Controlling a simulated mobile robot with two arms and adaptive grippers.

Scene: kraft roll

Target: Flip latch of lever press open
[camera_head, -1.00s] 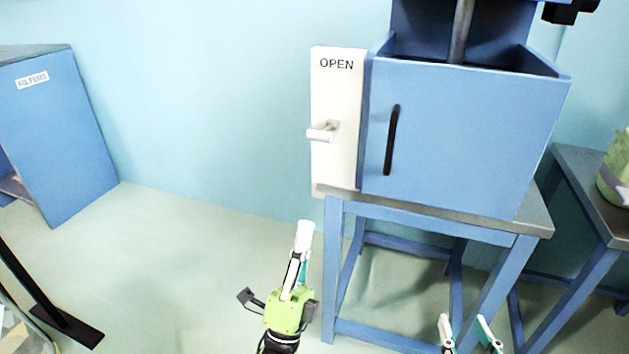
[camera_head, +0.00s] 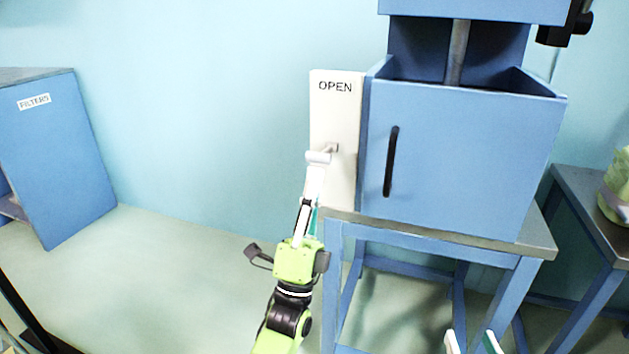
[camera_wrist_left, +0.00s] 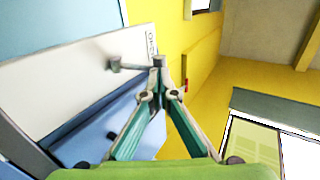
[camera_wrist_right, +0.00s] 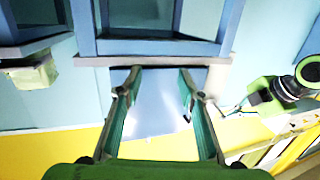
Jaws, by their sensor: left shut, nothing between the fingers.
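The blue lever press (camera_head: 460,160) stands on a metal-topped blue table. In the left wrist view the tips of my left gripper (camera_wrist_left: 158,65) are beside the grey latch (camera_wrist_left: 116,65). My right gripper (camera_head: 472,342) is low in front of the table; the right wrist view (camera_wrist_right: 157,70) shows its fingers apart with nothing between them.
A black handle (camera_head: 391,161) is on the front of the press. A blue FILTERS cabinet (camera_head: 60,160) stands at the far left, with open floor between. At the right, a side table (camera_head: 585,190) holds a greenish object (camera_head: 617,187).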

